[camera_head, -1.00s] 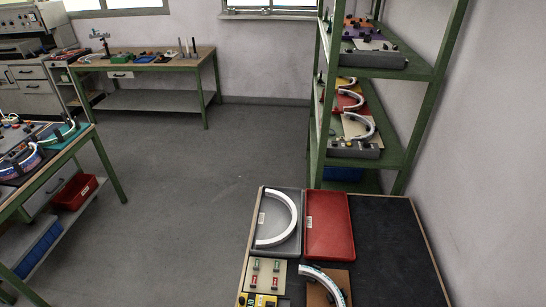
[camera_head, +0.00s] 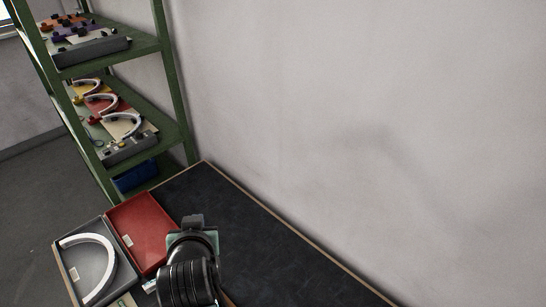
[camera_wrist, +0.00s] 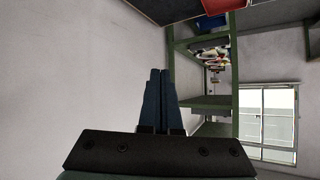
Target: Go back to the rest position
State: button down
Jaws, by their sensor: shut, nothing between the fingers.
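My gripper (camera_wrist: 160,72) is shut and empty in the wrist view, its two dark fingers side by side in front of a plain wall. In the head view my dark arm rises at the bottom centre over the workbench (camera_head: 255,240), and the fingertips cannot be made out there. The gripper touches nothing that I can see.
A grey tray (camera_head: 75,255) with a white arc (camera_head: 108,262) and a red tray (camera_head: 143,232) lie on the bench, left of my arm. A green shelf (camera_head: 172,85) with several fixtures stands behind. The dark bench top to the right is clear, bordered by a wall.

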jog(key=w+d+r+m+t+b, duration=0.1)
jog(key=d+r+t, duration=0.35)
jog(key=r, duration=0.75)
jog(key=w+d+r+t+b, duration=0.15)
jog(key=d+r+t, duration=0.3)
jog(key=r, duration=0.85)
jog(key=s+d+r+t+h+b, duration=0.1)
jog(key=s+d+r+t, duration=0.1)
jog(key=s+r, duration=0.3)
jog(key=s+d+r+m+t+h+b, duration=0.1)
jog(key=s+d+r+t, duration=0.2)
jog(key=r, duration=0.4)
jog(key=s+d+r+t+h, duration=0.1)
jog(key=s+d+r+t, duration=0.1)
jog(key=s+d+r, duration=0.2)
jog(key=s+r, duration=0.3)
jog(key=shift+s+h+b, duration=0.3)
jog(key=shift+h+b, duration=0.1)
jog(key=shift+f, duration=0.1)
